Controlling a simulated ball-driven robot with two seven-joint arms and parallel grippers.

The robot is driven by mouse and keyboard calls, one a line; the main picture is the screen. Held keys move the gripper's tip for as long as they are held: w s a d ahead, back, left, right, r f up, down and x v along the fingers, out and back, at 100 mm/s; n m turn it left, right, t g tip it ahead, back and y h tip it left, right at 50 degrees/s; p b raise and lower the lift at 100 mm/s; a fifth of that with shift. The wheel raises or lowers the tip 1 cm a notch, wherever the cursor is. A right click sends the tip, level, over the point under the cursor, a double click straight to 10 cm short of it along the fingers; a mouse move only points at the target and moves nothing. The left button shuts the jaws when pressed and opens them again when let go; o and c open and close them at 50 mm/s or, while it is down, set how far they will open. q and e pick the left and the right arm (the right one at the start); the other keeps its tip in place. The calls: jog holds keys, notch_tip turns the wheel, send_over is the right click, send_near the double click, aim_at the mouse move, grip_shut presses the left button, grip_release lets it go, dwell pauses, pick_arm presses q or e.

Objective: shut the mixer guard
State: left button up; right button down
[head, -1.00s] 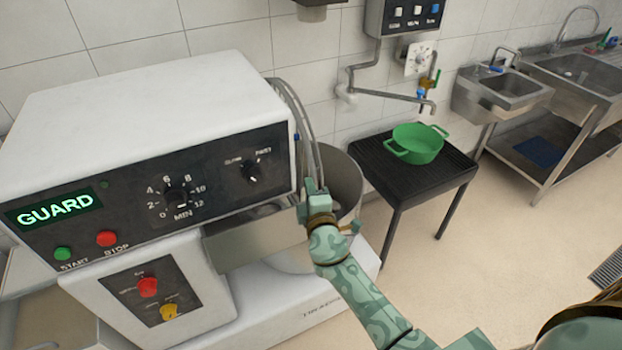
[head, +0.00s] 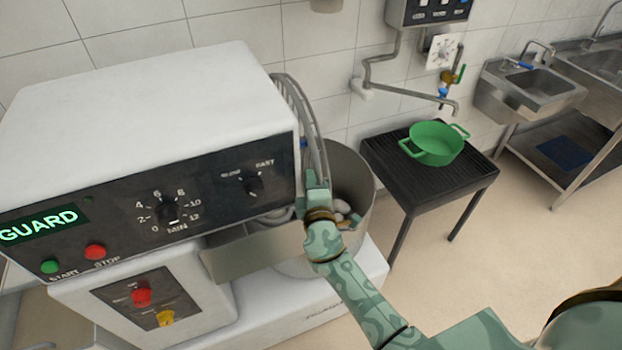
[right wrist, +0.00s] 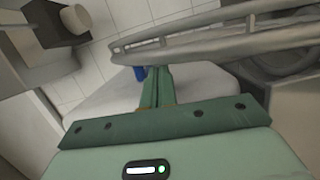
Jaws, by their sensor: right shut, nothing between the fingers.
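The mixer (head: 150,110) is a white machine with a dark control panel and a lit green GUARD display (head: 40,227). Its wire guard (head: 306,130) stands raised, as curved metal rails beside the right end of the mixer head. The steel bowl (head: 356,180) sits below it, with pale contents partly showing. My right gripper (head: 313,190) is shut and empty at the lower end of the guard rails; whether it touches them I cannot tell. In the right wrist view, the closed fingers (right wrist: 156,84) are just below the guard rails (right wrist: 200,42). My left gripper is out of view.
A black table (head: 390,163) with a green pot (head: 434,143) stands to the right of the bowl. A water tap pipe (head: 410,93) juts from the tiled wall above it. Sinks (head: 535,85) stand further right. The floor (head: 500,270) at the right front is clear.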

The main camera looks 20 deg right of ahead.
jog(key=shift+d+m, duration=0.4)
jog(key=shift+d, duration=0.55)
jog(key=d+f+m+g+y, duration=0.1)
jog(key=d+f+m, duration=0.2)
jog(key=d, duration=0.4)
jog(key=d+f+m+g+y, duration=0.1)
jog(key=d+f+m, duration=0.25)
jog(key=d, duration=0.35)
jog(key=d+f+m+y+b, duration=0.1)
jog(key=d+f+m+b, duration=0.2)
jog(key=f, duration=0.4)
jog(key=d+f+m+y+b, duration=0.1)
jog(key=d+f+m+b, duration=0.2)
jog(key=f+b, duration=0.3)
notch_tip(320, 180, down, 2)
jog(key=shift+w+d+f+m, duration=0.25)
jog(key=shift+w+d+m, duration=0.15)
jog(key=shift+m, duration=0.25)
jog(key=shift+s+f, duration=0.1)
